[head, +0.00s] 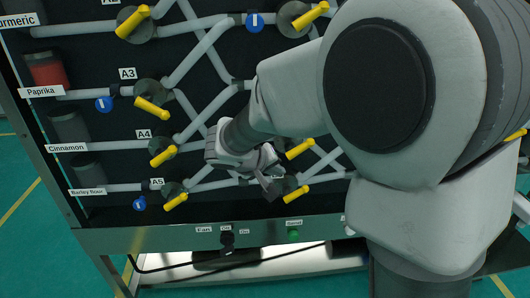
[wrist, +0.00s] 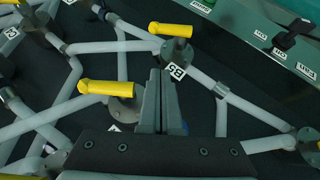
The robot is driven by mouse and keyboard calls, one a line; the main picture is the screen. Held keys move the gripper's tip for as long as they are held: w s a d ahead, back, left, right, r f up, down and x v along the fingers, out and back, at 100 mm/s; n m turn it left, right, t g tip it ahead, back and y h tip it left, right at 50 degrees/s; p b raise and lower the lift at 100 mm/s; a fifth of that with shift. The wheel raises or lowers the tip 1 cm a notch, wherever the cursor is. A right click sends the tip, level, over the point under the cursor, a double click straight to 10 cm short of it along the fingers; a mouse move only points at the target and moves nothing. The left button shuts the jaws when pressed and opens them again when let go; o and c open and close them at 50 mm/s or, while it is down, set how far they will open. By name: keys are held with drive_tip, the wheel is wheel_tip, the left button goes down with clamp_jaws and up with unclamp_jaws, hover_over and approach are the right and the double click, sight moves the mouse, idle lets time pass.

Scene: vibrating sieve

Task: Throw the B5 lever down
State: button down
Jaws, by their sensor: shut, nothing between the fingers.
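The B5 lever (wrist: 170,29) has a yellow handle on a round grey hub, with the B5 label beside the hub in the wrist view. In the head view the B5 lever (head: 295,194) is at the lower end of its column, its handle slanting. My gripper (wrist: 160,74) is shut and empty, its fingertips beside the B5 label and short of the handle in the picture. In the head view my gripper (head: 268,187) is just left of the B5 lever. Whether it touches the lever cannot be told. My arm hides part of the panel to the right.
Another yellow lever (wrist: 105,88) is left of my fingers in the wrist view. Grey pipes (wrist: 115,46) cross the dark panel. Below it, a metal strip carries a black switch (head: 228,240) and a green button (head: 293,235). The A5 lever (head: 175,201) is further left.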

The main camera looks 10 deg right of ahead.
drive_tip(key=b, duration=0.1)
hover_over(290, 198)
drive_tip(key=a, duration=0.1)
drive_tip(key=f, duration=0.4)
drive_tip(key=shift+w+a+f, duration=0.15)
drive_tip(key=shift+w+a, duration=0.05)
drive_tip(key=shift+w, duration=0.1)
drive_tip(key=shift+s+d+f+b, duration=0.15)
drive_tip(key=shift+d+f+b, duration=0.15)
drive_tip(key=shift+f, duration=0.2)
drive_tip(key=shift+s+d+f+b, duration=0.15)
drive_tip(key=shift+d+f+b, duration=0.05)
drive_tip(key=shift+d+f, duration=0.2)
drive_tip(key=shift+s+d+f, duration=0.15)
drive_tip(key=shift+d+f, duration=0.2)
drive_tip(key=shift+f, duration=0.15)
